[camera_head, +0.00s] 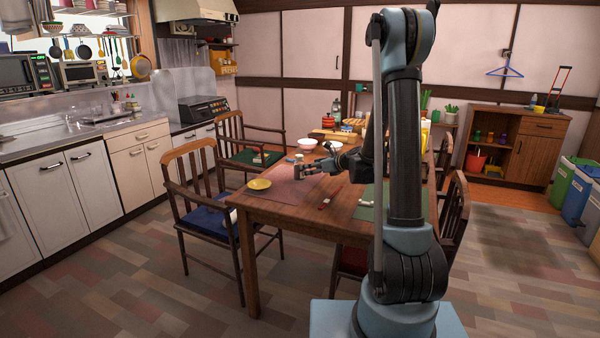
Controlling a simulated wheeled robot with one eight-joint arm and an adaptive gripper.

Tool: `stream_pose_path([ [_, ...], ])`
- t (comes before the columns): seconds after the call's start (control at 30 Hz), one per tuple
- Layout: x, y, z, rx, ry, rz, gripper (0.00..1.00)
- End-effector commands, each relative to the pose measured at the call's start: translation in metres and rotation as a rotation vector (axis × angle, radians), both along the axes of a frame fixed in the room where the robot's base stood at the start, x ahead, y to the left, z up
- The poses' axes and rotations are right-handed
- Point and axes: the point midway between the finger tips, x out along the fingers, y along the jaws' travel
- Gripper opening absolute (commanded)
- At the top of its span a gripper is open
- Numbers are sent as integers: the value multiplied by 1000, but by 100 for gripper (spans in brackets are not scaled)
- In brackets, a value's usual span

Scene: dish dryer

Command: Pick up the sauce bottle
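My gripper (299,169) reaches out to the left over the near part of the wooden dining table (290,216), above a reddish-brown placemat (283,190). It is small in the picture, and I cannot tell whether its fingers are apart or hold anything. I cannot pick out the sauce bottle for certain. Small bottles (131,103) stand on the kitchen counter at the left. A dark bottle (336,107) shows beyond the bowls at the table's far end. My arm hides part of the table.
A yellow dish (259,184) lies at the table's left corner. White bowls (307,145) stand farther back. A red-handled utensil (326,202) lies near the front. Wooden chairs (193,205) line the left side. Floor between counter and chairs is clear.

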Motion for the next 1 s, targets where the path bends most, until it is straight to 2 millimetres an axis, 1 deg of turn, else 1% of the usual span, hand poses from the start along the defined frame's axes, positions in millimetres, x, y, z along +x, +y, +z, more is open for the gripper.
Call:
stream_pose_path([
  [0.03,5,6,-3,-1,-1,3,68],
  [0.2,16,19,-10,0,0,1,68],
  [0.47,23,27,-14,0,0,1,68],
  [0.8,48,58,-29,-1,0,3,68],
  [1.0,51,60,-31,-1,-1,0,68],
])
